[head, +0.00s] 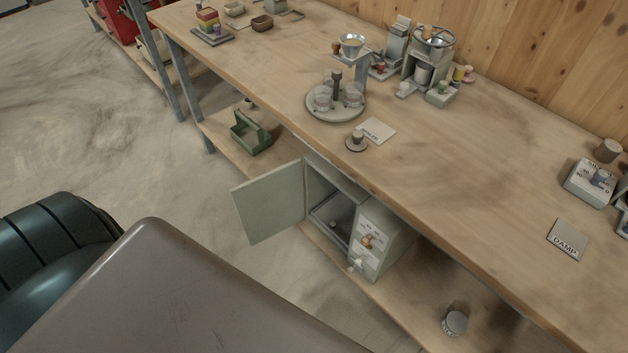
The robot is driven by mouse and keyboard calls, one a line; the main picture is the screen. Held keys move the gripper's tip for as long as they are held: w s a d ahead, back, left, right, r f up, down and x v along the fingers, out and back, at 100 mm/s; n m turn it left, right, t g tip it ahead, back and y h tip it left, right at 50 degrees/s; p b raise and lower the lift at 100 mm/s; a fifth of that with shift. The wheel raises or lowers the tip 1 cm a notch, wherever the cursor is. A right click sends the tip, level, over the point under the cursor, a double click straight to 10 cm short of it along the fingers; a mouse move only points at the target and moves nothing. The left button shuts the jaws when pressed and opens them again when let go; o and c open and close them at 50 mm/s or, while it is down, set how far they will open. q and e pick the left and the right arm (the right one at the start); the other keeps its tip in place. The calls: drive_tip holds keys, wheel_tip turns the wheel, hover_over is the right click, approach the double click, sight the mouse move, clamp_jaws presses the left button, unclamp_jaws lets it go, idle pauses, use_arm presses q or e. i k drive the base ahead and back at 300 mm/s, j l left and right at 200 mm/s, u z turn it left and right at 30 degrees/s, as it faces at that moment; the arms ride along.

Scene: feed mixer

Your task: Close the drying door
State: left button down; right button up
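The drying door (270,202) is a pale grey-green flat panel. It stands wide open, swung out to the left of the grey drying cabinet (385,253). The cabinet sits on the lower shelf under the workbench. Its opening (332,207) shows a dark interior with a tray and a small object in it. The cabinet's front panel at the right of the opening carries labels and small knobs (367,241). Neither of my grippers is in view.
The wooden workbench (455,170) overhangs the cabinet. On it stand a round carousel with jars (335,105), a mixer (430,60) and a DAMP card (567,240). A green caddy (250,133) and a grey tin (454,323) sit on the lower shelf. The floor left of the door is clear.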

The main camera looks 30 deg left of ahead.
sight(270, 203)
drive_tip(key=j+z, duration=0.65)
drive_tip(key=j, duration=0.3)
drive_tip(key=k+j+z, duration=0.15)
drive_tip(key=j+z, duration=0.2)
drive_tip(key=k+j+z, duration=0.15)
drive_tip(key=j+z, duration=0.2)
drive_tip(key=j, duration=0.15)
drive_tip(key=k+j, duration=0.2)
drive_tip(key=j, duration=0.25)
drive_tip(key=k+j+z, duration=0.1)
drive_tip(key=j, duration=0.35)
drive_tip(key=k+j, duration=0.3)
drive_tip(key=j, duration=0.15)
drive_tip(key=k+j, duration=0.2)
drive_tip(key=j, duration=0.2)
drive_tip(key=k+j+z, duration=0.1)
drive_tip(key=k+j, duration=0.15)
drive_tip(key=j, duration=0.2)
drive_tip(key=l+z, duration=0.15)
drive_tip(key=l, duration=0.35)
